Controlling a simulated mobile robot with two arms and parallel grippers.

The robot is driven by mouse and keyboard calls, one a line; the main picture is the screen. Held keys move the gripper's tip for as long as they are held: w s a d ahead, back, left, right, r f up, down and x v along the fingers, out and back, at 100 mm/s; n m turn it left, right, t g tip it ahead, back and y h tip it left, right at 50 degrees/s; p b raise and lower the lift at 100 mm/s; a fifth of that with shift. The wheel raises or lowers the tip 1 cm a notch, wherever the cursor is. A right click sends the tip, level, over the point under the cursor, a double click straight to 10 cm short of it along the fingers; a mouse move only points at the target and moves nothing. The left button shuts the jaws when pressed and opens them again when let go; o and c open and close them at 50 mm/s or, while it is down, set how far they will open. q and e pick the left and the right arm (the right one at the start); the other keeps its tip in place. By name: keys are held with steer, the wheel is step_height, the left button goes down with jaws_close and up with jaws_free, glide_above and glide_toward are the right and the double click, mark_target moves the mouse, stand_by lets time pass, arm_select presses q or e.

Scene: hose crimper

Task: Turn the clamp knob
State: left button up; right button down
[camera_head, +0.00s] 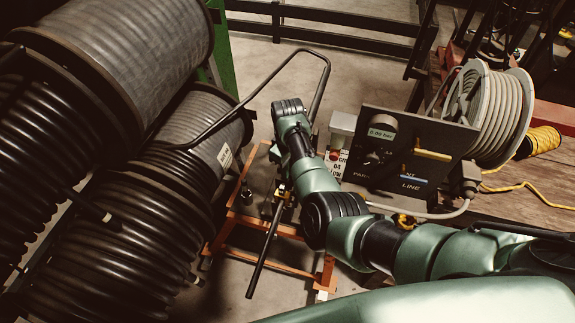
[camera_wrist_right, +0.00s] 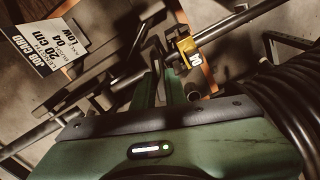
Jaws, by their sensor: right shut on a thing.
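My right gripper (camera_wrist_right: 167,76) shows in the right wrist view with its two green fingers close together. It is shut on a small dark part that I take to be the clamp knob, mostly hidden between the fingers. Just beyond is a dark rod (camera_wrist_right: 238,22) with a yellow tag (camera_wrist_right: 188,48) on it. In the head view my right arm reaches to the device on the orange stand (camera_head: 222,238), and its links hide the knob and most of the gripper. A long black bar (camera_head: 262,258) slants down from there. My left gripper is not in view.
Large black hose reels (camera_head: 130,60) fill the left. A black control panel (camera_head: 408,150) and a grey hose reel (camera_head: 492,108) stand on the wooden bench (camera_head: 530,190) at right.

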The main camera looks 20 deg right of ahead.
steer(key=m+p, duration=0.1)
steer(key=m, duration=0.1)
steer(key=shift+m, duration=0.4)
steer(key=m+p, duration=0.1)
steer(key=m, duration=0.2)
steer(key=shift+m, duration=0.4)
steer(key=m+p, duration=0.1)
steer(key=m, duration=1.1)
steer(key=shift+m, duration=0.3)
steer(key=m, duration=0.6)
steer(key=shift+m, duration=0.4)
steer(key=c, duration=1.4)
jaws_free()
steer(key=shift+c, duration=0.2)
